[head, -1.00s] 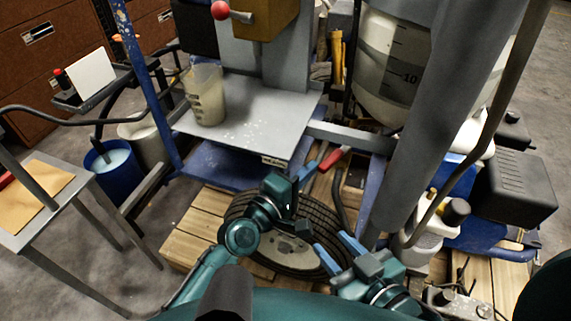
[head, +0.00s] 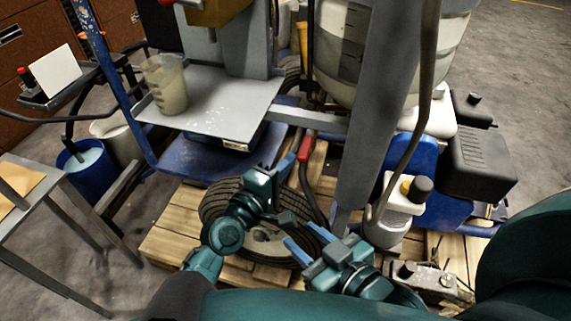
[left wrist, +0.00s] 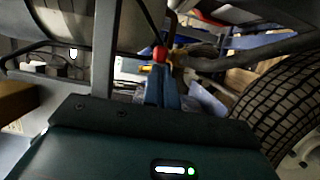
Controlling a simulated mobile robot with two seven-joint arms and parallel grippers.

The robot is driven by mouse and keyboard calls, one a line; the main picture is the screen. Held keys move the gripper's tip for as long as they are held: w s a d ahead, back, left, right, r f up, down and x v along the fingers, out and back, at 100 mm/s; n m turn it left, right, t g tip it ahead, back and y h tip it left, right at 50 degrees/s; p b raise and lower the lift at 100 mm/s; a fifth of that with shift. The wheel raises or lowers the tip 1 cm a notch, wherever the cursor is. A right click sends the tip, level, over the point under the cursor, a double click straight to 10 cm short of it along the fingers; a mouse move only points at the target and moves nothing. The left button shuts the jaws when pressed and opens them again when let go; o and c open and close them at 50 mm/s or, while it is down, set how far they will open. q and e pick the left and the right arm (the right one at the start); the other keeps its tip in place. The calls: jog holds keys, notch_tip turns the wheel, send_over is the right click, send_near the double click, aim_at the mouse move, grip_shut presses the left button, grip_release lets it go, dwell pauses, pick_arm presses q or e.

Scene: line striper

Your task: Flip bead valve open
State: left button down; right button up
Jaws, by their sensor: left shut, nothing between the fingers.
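A red-handled lever (head: 306,147), possibly the bead valve's handle, stands beside the grey frame column in the head view. A red tip (left wrist: 160,54) shows just beyond my left fingertips in the left wrist view; I cannot tell for sure that it is the same part. My left gripper (head: 287,163) is shut and empty, with its blue fingers pointing up toward the red lever and a little short of it. The fingers also show in the left wrist view (left wrist: 163,88). My right gripper (head: 302,233) is open and empty, lower down, in front of the wheel.
A tyred wheel (head: 222,195) lies on a wooden pallet (head: 170,232) under my left arm. A grey tray (head: 235,105) holds a cup (head: 165,86). The slanted grey column (head: 383,95) and a white jug (head: 392,212) crowd the right side.

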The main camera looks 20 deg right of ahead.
pick_arm(q)
jog(key=shift+s+d+m+g+h, duration=0.3)
jog(key=shift+s+d+g, duration=0.3)
jog(key=shift+s+d, duration=0.35)
jog(key=s+a+t, duration=0.1)
jog(key=s+a, duration=0.5)
jog(key=a, duration=0.6)
jog(key=shift+a, duration=0.2)
jog(key=shift+s+f, duration=0.1)
